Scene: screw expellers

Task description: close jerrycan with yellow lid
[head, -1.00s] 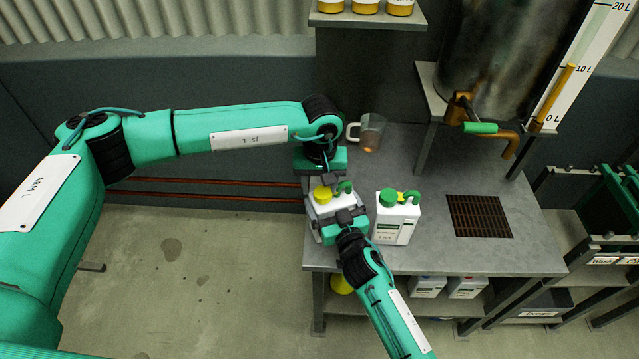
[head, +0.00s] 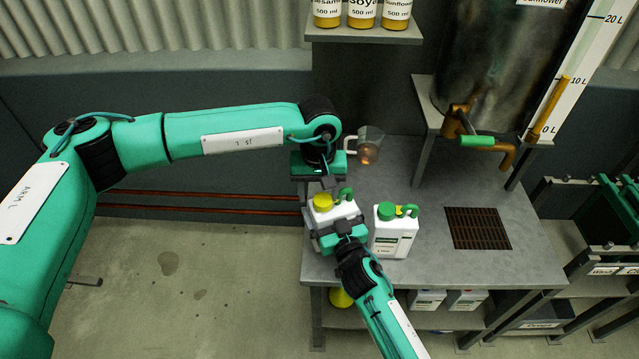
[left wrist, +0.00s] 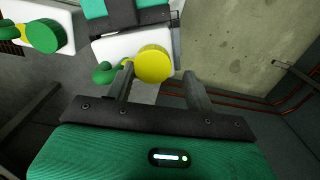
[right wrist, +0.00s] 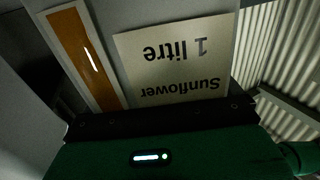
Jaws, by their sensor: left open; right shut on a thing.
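The white jerrycan (head: 316,216) with a green handle stands at the table's left front part, with its yellow lid (head: 323,201) on top. Whether the lid is fully screwed down I cannot tell. My right gripper (head: 343,228) is shut on the jerrycan's body from the front right. Its "Sunflower 1 litre" label (right wrist: 180,55) fills much of the right wrist view. My left gripper (head: 327,183) is open just above and behind the lid. In the left wrist view, the yellow lid (left wrist: 153,63) shows between the fingertips, apparently not gripped.
A second white jerrycan (head: 392,238) with a green lid stands close on the right. A clear cup (head: 368,145) is behind, near my left gripper.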

